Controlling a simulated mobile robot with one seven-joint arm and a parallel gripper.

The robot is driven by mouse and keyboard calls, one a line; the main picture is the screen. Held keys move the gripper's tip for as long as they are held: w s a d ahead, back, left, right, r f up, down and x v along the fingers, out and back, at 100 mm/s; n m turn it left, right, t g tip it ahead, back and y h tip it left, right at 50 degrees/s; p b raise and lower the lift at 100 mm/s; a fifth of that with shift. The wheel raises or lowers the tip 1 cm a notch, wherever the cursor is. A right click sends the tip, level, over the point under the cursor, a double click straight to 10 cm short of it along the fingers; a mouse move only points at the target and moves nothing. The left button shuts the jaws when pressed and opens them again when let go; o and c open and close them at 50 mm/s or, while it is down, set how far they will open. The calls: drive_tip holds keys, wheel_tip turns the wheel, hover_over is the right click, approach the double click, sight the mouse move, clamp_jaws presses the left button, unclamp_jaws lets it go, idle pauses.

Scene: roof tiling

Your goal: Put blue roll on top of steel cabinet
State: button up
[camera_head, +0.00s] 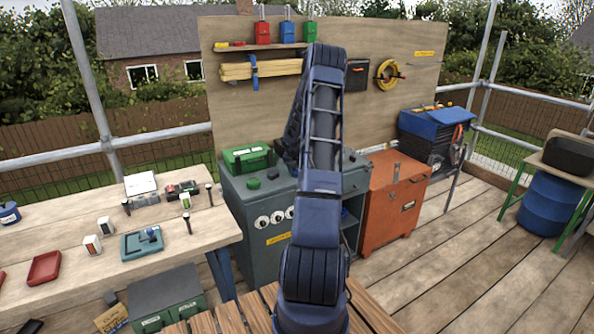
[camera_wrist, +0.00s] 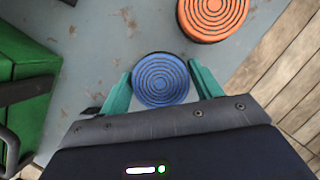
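The blue roll (camera_wrist: 160,80), a round disc with concentric rings, shows in the wrist view between the two fingers of my gripper (camera_wrist: 160,76). My gripper looks open around it, with narrow gaps beside the roll, the clearer one on the right. The grey surface below (camera_wrist: 95,40) appears to be the top of the steel cabinet, and the roll seems to be at or just above it. In the head view the grey steel cabinet (camera_head: 257,207) stands behind my arm, which hides the gripper and the blue roll.
An orange roll (camera_wrist: 212,14) lies at the upper right in the wrist view, near the cabinet's edge. A green case (camera_head: 248,157) sits on the cabinet's left part and also shows in the wrist view (camera_wrist: 25,105). An orange chest (camera_head: 395,200) stands to the right.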

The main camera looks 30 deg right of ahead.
drive_tip(key=shift+o, duration=1.1)
